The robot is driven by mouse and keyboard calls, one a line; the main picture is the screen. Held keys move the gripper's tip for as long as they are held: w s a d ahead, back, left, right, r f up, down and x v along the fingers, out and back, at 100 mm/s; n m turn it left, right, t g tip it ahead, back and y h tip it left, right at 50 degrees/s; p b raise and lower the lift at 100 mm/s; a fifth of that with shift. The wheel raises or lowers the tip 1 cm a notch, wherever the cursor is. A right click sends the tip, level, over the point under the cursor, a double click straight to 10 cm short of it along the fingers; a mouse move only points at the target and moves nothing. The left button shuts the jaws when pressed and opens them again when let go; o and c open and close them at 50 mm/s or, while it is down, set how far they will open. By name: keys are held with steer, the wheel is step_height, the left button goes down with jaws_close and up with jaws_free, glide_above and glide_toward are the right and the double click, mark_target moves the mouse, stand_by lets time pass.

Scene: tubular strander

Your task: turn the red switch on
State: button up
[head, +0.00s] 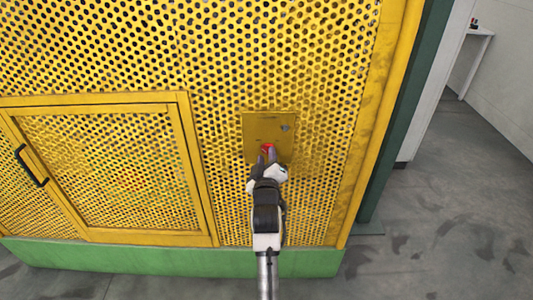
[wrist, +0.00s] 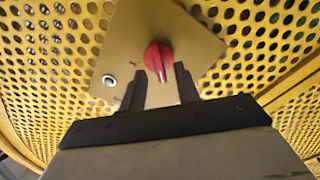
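The red switch (head: 268,148) is a round knob with a raised grip bar, mounted low on a flat yellow plate (head: 256,125) on the perforated yellow panel. In the wrist view the red switch (wrist: 158,58) shows its bar running nearly upright in the picture, slightly tilted. My gripper (head: 267,154) is at the switch and partly covers it in the head view. In the wrist view my gripper (wrist: 160,80) has its two dark fingers apart, one toward each side of the knob's lower end. I cannot tell whether either finger touches it.
A small silver round fitting (wrist: 110,80) sits on the same plate, and it also shows in the head view (head: 285,128). A framed yellow mesh door (head: 110,165) with a black handle (head: 32,167) is at left. Grey floor (head: 450,210) is open at right.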

steer(key=shift+w, duration=0.45)
jaws_close()
